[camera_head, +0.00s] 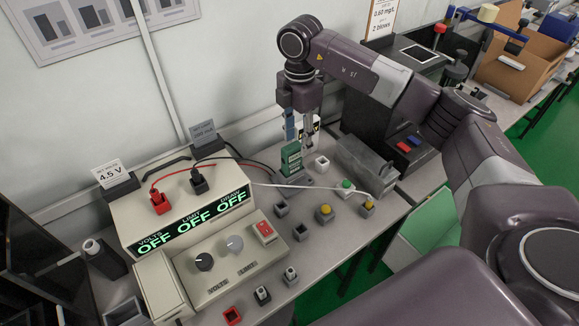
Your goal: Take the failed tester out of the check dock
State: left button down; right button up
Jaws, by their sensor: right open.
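A green handheld tester (291,160) stands upright in a small grey dock (296,182) at the back of the bench, in the head view. My right gripper (304,138) reaches down from above, just over and behind the tester's top edge. It is open, and I cannot tell whether its fingers touch the tester. Part of the gripper's fingers blends with blue and white items (290,124) behind. My left gripper is not in view.
A beige power supply (200,225) reading OFF stands left of the dock, with red and black leads. A grey metal box (365,165) is right of the dock. Small sockets and buttons, including a yellow one (325,210), crowd the bench front. A cardboard box (520,70) stands far right.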

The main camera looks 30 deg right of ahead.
aim_at(292, 160)
jog(key=shift+w+f, duration=0.1)
jog(key=shift+f, duration=1.1)
jog(key=f+p, duration=0.1)
jog(key=f, duration=0.1)
jog(key=a+f+p, duration=0.1)
jog(key=f, duration=0.2)
jog(key=shift+w+a+f, duration=0.15)
jog(key=shift+w+f, duration=0.05)
jog(key=shift+f, duration=0.05)
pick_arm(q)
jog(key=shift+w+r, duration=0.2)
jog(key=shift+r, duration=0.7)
pick_arm(e)
grip_shut()
